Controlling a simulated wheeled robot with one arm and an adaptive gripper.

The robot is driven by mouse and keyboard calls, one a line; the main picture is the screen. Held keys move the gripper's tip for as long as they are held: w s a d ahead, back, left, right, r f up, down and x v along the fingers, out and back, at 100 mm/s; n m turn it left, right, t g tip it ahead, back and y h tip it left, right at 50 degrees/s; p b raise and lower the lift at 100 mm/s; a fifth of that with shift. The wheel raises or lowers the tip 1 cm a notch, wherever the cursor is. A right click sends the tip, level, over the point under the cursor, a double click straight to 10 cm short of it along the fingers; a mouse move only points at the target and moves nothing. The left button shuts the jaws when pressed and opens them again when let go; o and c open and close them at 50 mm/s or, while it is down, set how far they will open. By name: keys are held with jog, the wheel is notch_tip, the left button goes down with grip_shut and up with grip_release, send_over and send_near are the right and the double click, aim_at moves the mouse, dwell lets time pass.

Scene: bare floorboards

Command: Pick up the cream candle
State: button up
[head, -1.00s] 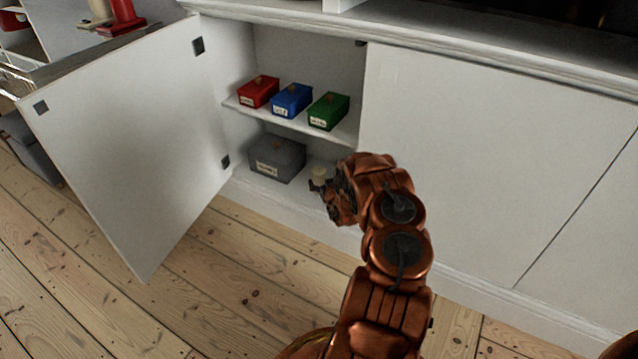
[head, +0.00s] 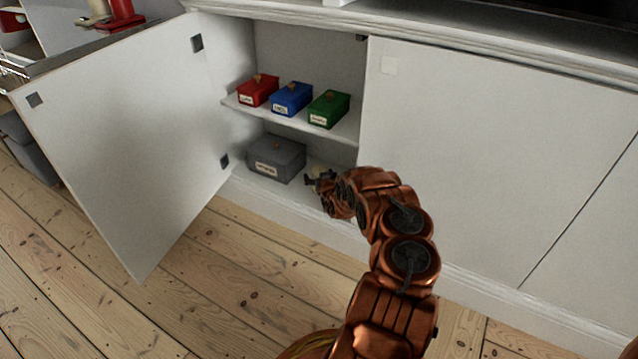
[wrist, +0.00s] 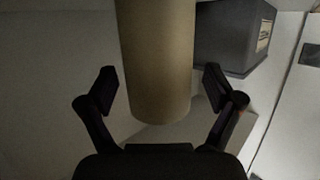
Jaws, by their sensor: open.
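The cream candle (wrist: 157,60) is a plain cylinder in the wrist view, running from the top edge to the middle. My gripper (wrist: 160,88) is open, with one dark finger on each side of the candle and a gap on both sides. In the head view the candle (head: 318,171) is a small pale shape on the cabinet's bottom level, mostly hidden by my gripper (head: 320,183). My arm reaches into the open cabinet from the front.
A grey box (head: 277,158) stands left of the candle. A shelf (head: 285,119) above holds a red box (head: 258,90), a blue box (head: 292,99) and a green box (head: 328,109). The open door (head: 125,140) is at left, a closed door (head: 470,160) at right.

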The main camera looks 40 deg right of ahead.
jog(key=c, duration=1.5)
